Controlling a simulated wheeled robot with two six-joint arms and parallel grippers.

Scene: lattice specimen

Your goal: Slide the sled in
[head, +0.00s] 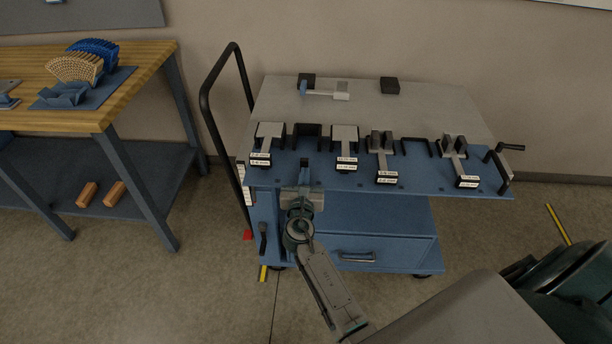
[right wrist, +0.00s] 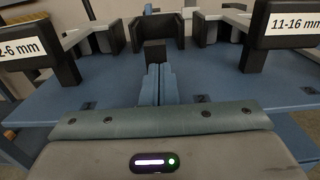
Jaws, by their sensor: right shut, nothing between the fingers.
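My right gripper (head: 304,182) is shut and empty at the front edge of the blue cart top. In the right wrist view its fingertips (right wrist: 156,75) point at a small black block (right wrist: 155,52), close to it or touching; I cannot tell which. Behind this block stands a black U-shaped bracket (right wrist: 158,32), also in the head view (head: 307,129), with no grey plate showing in it. Several grey T-shaped pieces with labelled black front blocks stand in the row, one left (head: 268,140) and one right (head: 345,143) of it. I cannot tell which piece is the sled. My left gripper is out of view.
The cart top (head: 285,181) has labelled posts close on both sides of my right gripper. A light piece with a blue end (head: 325,94) and a black block (head: 390,86) lie at the back. A wooden bench (head: 140,75) with lattice pieces (head: 75,68) stands left.

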